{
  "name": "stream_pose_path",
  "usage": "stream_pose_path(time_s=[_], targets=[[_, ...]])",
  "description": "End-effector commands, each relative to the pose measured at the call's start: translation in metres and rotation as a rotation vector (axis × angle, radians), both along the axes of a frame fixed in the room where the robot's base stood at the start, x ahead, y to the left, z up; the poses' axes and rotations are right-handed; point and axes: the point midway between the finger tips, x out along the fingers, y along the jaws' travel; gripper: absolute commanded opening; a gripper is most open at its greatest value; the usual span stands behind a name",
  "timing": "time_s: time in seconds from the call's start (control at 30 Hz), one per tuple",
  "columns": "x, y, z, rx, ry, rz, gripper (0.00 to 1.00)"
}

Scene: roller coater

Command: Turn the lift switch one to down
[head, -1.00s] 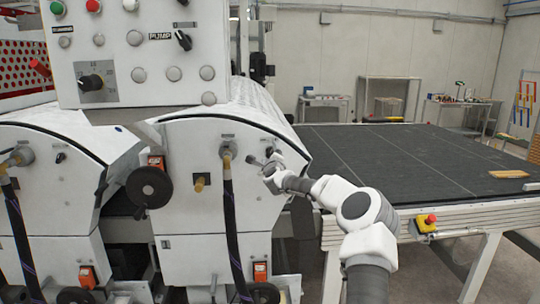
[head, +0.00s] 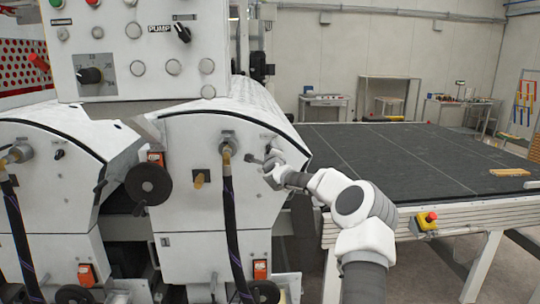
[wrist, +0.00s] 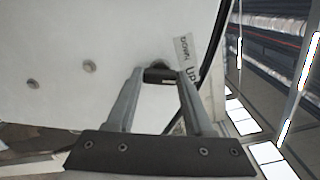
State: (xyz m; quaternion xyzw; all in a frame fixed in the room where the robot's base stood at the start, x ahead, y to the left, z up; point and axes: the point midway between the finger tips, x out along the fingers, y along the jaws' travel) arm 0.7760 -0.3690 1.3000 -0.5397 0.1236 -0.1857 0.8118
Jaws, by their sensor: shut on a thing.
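My gripper (head: 268,158) is at the upper right of the white front panel of the right-hand machine unit (head: 190,215). In the wrist view, my gripper's two fingers (wrist: 160,76) are shut on a small black switch knob (wrist: 158,73), one finger on each side. A label strip reading "DOWN" and "UP" (wrist: 188,58) is fixed on the panel just beside the knob. In the head view my gripper mostly hides this switch, so its exact angle is hard to tell. A similar small black switch (head: 59,154) shows on the left-hand unit.
A hose with a brass fitting (head: 228,150) hangs left of my gripper. A black handwheel (head: 148,184) is further left. The control box (head: 130,50) stands above. The dark flat conveyor table (head: 400,155) with a yellow emergency-stop box (head: 424,222) lies to the right.

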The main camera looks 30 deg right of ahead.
Motion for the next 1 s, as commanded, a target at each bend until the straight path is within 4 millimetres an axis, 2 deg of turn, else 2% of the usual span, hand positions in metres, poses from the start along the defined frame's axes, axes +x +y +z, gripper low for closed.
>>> stream_pose_path(time_s=[0.7, 1.0], targets=[[0.0005, 0.0012, -0.0021, -0.582, 0.278, 0.000, 0.00], [0.0003, 0.0007, -0.0011, -0.756, 0.362, 0.000, 0.00]])
